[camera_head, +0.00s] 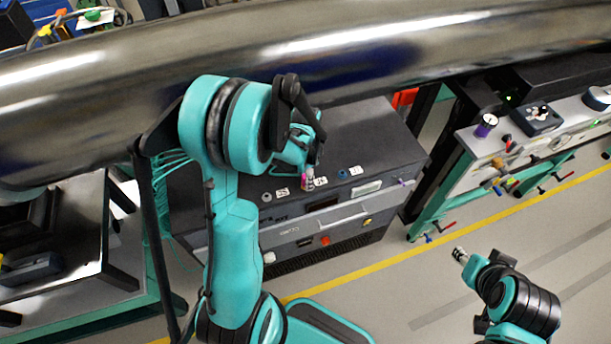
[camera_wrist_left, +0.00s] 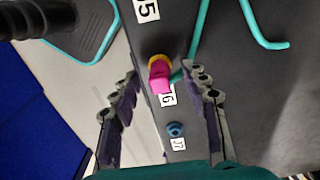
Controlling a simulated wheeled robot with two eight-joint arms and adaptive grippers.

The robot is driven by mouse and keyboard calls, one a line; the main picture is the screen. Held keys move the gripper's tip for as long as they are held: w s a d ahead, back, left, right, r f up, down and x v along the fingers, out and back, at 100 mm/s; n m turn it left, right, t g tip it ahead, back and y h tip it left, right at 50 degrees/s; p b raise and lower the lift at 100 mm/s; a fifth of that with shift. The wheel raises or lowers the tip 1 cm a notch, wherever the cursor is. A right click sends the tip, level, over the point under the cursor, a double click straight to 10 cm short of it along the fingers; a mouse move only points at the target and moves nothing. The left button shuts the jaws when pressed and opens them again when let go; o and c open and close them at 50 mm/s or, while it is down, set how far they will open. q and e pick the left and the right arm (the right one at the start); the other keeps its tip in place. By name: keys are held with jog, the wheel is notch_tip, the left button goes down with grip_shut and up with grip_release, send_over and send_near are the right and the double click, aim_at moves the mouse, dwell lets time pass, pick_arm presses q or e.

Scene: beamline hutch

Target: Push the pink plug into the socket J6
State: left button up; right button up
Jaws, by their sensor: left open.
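The pink plug (camera_wrist_left: 160,77) stands at a yellow-orange ring (camera_wrist_left: 159,60) beside a label whose visible part reads 6. How deep it sits in the socket I cannot tell. It also shows small in the head view (camera_head: 306,181), on the front edge of the grey cabinet (camera_head: 352,130). My left gripper (camera_wrist_left: 162,74) is open, with one finger on each side of the plug and apart from it. In the head view the left gripper (camera_head: 311,163) is partly hidden by its own arm. My right gripper (camera_head: 461,256) is small at lower right, its fingers unclear.
A blue socket (camera_wrist_left: 175,129) labelled J7 lies beside the plug, and a J5 label (camera_wrist_left: 147,10) on the other side. A large metal pipe (camera_head: 380,45) crosses above the cabinet. A bench (camera_head: 480,160) with tools stands at the right.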

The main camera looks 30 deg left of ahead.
pick_arm(q)
jog(key=shift+r, duration=0.1)
notch_tip(320, 180, up, 12)
dwell(0.4)
